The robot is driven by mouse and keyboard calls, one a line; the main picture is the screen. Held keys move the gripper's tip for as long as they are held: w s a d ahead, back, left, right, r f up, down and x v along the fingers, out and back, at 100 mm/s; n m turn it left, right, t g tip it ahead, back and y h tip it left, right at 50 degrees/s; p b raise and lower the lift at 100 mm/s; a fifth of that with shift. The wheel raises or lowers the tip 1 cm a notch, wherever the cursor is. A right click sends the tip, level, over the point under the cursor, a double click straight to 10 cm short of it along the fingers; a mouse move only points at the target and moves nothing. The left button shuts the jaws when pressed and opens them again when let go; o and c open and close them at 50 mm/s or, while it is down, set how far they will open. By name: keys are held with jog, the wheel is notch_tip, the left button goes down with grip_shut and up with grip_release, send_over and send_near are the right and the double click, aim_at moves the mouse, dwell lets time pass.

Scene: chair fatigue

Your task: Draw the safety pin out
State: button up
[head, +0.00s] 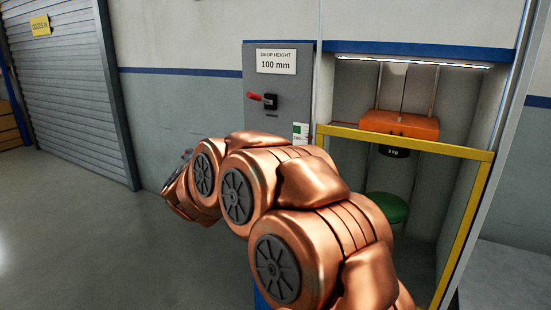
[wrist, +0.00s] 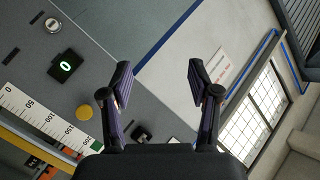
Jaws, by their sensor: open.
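I cannot pick out the safety pin for certain. A red-handled black fitting (head: 262,99) sticks out of the front of the grey cabinet (head: 255,65), below the drop height sign. In the wrist view a small dark fitting (wrist: 141,132) shows low between my fingers; I cannot tell whether it is the same part. My gripper (wrist: 159,75) is open, with nothing between its fingertips. In the head view my gripper is at the far left end of my copper arm, left of and below the red handle, mostly hidden by the arm.
The test bay has a yellow frame (head: 405,144), an orange block (head: 400,124) with a dark weight (head: 394,151) below it, and a green seat (head: 388,207).

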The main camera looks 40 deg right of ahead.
jog(key=s+d+f+m+g+h+b, duration=0.1)
jog(key=s+d+m+g+h, duration=0.3)
jog(key=d, duration=0.4)
jog(key=s+d+f+m+g+h+b, duration=0.1)
jog(key=s+d+m+g+h, duration=0.35)
jog(key=d, duration=0.35)
jog(key=shift+t+y, duration=0.25)
jog(key=shift+p+x, duration=0.65)
jog(key=shift+x, duration=3.05)
grip_shut()
